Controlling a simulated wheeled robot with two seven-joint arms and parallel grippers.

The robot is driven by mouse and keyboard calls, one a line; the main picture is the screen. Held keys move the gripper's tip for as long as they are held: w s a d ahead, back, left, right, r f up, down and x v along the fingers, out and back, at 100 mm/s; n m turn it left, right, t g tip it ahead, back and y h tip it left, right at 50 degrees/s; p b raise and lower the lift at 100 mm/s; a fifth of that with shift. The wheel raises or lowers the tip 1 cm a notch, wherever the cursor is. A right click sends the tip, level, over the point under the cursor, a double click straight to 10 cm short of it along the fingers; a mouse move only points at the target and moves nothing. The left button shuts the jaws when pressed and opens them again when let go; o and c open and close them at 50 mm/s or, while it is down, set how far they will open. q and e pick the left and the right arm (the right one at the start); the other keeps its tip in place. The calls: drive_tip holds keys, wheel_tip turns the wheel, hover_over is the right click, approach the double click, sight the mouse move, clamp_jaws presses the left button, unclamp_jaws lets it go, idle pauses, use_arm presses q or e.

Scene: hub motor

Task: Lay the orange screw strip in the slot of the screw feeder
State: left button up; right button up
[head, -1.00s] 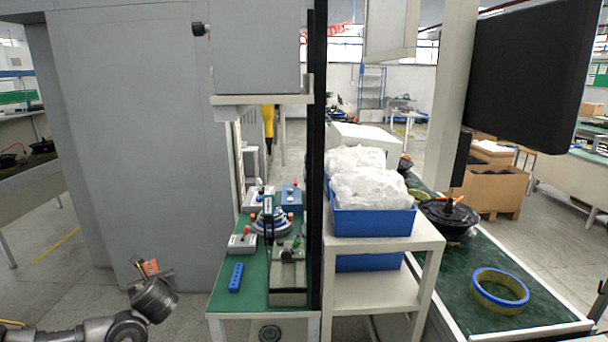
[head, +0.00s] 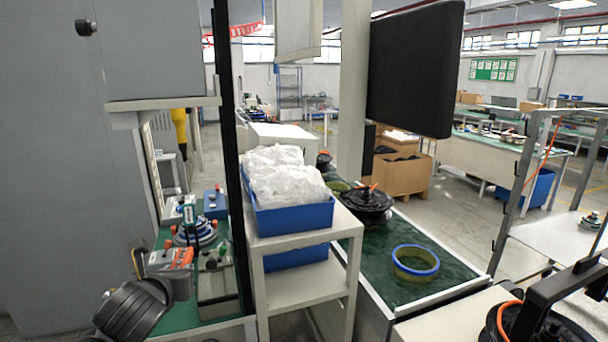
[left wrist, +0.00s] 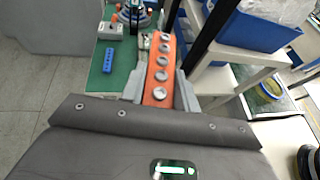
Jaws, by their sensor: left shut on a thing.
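My left gripper (head: 172,268) is shut on the orange screw strip (head: 181,257) and holds it at the near left of the green bench. In the left wrist view the strip (left wrist: 160,75), with several silver screw heads along it, stands out lengthwise between the two grey fingers (left wrist: 160,92). A grey block-shaped device (head: 217,290) with a green knob stands on the bench just right of the gripper; it may be the screw feeder, but I cannot make out its slot. My right gripper is not in view.
A blue strip (left wrist: 108,60) lies on the green bench (left wrist: 98,78). Several small fixtures (head: 195,232) stand behind the gripper. A black post (head: 228,150) rises beside them. A white rack (head: 305,290) with blue bins (head: 290,220) is to the right.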

use_arm(q)
drive_tip(key=s+d+r+m+h, duration=0.2)
drive_tip(key=d+r, duration=0.1)
drive_tip(key=d, duration=0.2)
wheel_tip(320, 180, down, 7)
drive_tip(key=b, duration=0.7)
drive_tip(key=shift+d+f, duration=0.15)
drive_tip(key=shift+d, duration=0.05)
drive_tip(key=shift+s, duration=0.1)
idle(0.7)
